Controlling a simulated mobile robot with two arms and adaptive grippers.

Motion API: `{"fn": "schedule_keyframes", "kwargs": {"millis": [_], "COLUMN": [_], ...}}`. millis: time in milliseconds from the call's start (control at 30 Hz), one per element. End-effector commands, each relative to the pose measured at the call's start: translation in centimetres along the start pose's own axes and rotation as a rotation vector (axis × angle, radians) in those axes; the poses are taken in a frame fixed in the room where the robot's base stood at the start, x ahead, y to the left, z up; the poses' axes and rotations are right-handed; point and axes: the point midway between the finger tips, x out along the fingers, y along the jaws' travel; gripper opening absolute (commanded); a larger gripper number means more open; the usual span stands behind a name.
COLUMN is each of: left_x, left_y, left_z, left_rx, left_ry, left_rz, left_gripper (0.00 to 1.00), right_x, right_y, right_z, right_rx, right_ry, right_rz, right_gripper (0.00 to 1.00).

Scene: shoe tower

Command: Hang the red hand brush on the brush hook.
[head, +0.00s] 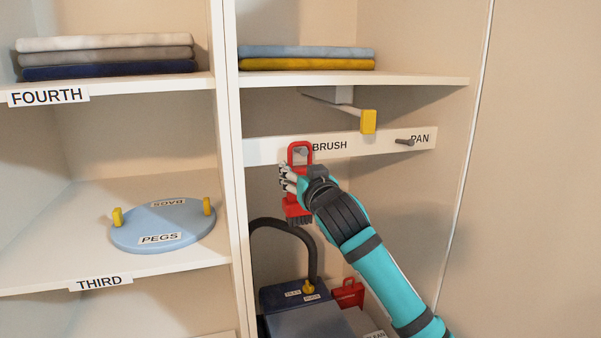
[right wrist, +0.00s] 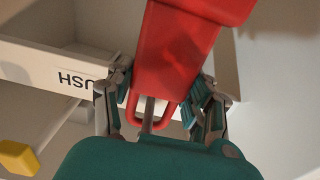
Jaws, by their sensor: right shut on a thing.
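The red hand brush (head: 294,207) is upright in front of the white rail, bristles down and handle loop up. It also shows in the right wrist view (right wrist: 178,55). My right gripper (head: 288,179) is shut on its handle; its fingers flank the handle in the right wrist view (right wrist: 160,88). The grey brush hook (right wrist: 149,112) shows within the loop opening, beside the BRUSH label (head: 330,146). I cannot tell how far the hook passes through the loop. My left gripper is not in view.
A PAN peg (head: 404,142) sits right on the same rail. A yellow-ended bar (head: 368,121) juts out above. Below are a dark hose (head: 312,240), a dark blue box (head: 282,295) and a red dustpan-like item (head: 348,293). The cabinet divider (head: 230,150) stands left.

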Motion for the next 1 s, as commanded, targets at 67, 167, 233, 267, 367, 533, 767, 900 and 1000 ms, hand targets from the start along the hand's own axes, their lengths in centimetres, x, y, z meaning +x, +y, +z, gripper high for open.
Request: {"fn": "schedule_keyframes", "kwargs": {"millis": [67, 167, 233, 267, 367, 533, 767, 900, 1000], "left_x": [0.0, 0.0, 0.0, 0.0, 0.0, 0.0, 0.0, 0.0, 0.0], "left_y": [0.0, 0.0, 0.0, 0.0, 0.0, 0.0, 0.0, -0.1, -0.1], "left_z": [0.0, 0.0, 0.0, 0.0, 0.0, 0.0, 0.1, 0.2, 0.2], "left_rx": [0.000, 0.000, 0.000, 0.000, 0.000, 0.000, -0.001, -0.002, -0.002], "left_ry": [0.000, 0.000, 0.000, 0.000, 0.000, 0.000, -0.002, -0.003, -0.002], "left_rz": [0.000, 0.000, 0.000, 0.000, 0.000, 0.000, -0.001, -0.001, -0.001], "left_gripper": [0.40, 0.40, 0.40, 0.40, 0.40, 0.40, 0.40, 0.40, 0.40], "right_x": [0.0, 0.0, 0.0, 0.0, 0.0, 0.0, 0.0, -0.6, -1.8], "right_y": [0.0, 0.0, 0.0, 0.0, 0.0, 0.0, 0.0, 0.0, 0.0], "right_z": [-0.1, -0.1, -0.1, -0.1, -0.1, -0.1, 0.0, 0.0, 0.1], "right_rx": [0.000, 0.000, 0.000, 0.000, 0.000, 0.000, 0.000, 0.001, 0.001], "right_ry": [0.001, 0.001, 0.001, 0.001, 0.001, 0.001, -0.001, 0.000, 0.001], "right_rz": [0.000, 0.000, -0.001, -0.001, 0.000, 0.000, 0.000, -0.001, -0.001], "right_gripper": [0.00, 0.00, 0.00, 0.00, 0.58, 0.79, 0.79, 0.79, 0.79]}}
